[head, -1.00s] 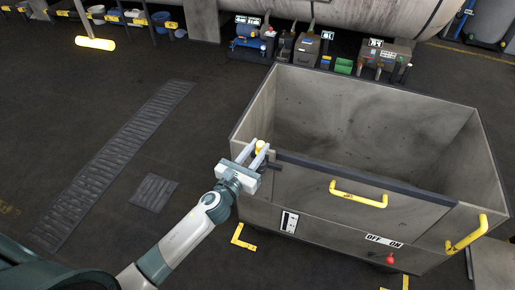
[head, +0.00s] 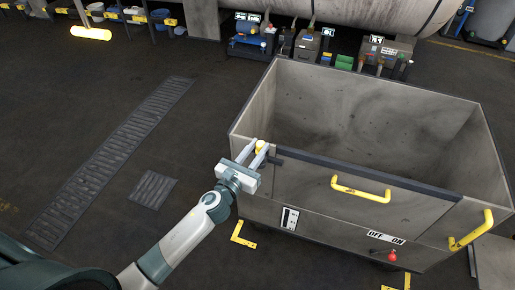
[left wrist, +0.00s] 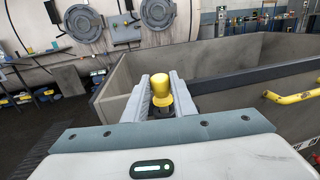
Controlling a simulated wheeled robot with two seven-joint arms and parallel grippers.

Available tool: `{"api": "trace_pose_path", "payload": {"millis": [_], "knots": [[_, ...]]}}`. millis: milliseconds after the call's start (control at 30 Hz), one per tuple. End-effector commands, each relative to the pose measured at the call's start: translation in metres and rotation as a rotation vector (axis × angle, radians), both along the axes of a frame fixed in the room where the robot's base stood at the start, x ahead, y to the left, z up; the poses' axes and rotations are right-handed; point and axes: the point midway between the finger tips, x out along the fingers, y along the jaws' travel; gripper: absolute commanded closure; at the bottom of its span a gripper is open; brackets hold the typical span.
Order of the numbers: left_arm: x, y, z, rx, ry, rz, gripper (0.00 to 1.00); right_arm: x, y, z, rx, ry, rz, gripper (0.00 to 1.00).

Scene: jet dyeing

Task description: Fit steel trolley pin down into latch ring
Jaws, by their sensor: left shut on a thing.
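My left gripper (head: 258,154) is at the near left corner of the grey steel trolley (head: 340,210). Its two fingers are shut on the pin, whose yellow knob (head: 261,147) shows between the fingertips. In the left wrist view the yellow knob (left wrist: 183,100) stands upright between the fingers (left wrist: 163,95), with a dark part just below it. The pin's lower shaft and the latch ring are hidden by the gripper, so I cannot tell how they sit together. My right gripper is not in view.
The trolley front has a yellow handle (head: 361,188) and a red knob (head: 392,255); another yellow handle (head: 470,230) is at its right. Yellow floor marks (head: 241,236) lie beside it. The floor to the left is clear, with flat grates (head: 120,150). Machines (head: 305,45) stand behind.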

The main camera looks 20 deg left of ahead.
Motion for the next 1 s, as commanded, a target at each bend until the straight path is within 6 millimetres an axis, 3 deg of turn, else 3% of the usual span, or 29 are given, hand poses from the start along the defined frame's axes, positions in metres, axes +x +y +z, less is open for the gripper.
{"api": "trace_pose_path", "payload": {"millis": [167, 200, 300, 733, 1000], "knots": [[0.0, 0.0, 0.0, 0.0, 0.0, 0.0, 0.99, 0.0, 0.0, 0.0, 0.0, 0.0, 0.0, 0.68], [0.0, 0.0, 0.0, 0.0, 0.0, 0.0, 0.71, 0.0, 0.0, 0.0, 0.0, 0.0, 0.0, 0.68], [0.0, 0.0, 0.0, 0.0, 0.0, 0.0, 0.54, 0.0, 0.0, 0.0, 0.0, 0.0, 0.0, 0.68], [-0.005, 0.001, -0.001, 0.001, 0.001, 0.0, 0.54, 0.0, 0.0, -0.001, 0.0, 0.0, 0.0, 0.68], [-0.035, 0.007, -0.002, 0.002, 0.001, -0.001, 0.54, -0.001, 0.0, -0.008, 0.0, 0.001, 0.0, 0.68]]}}
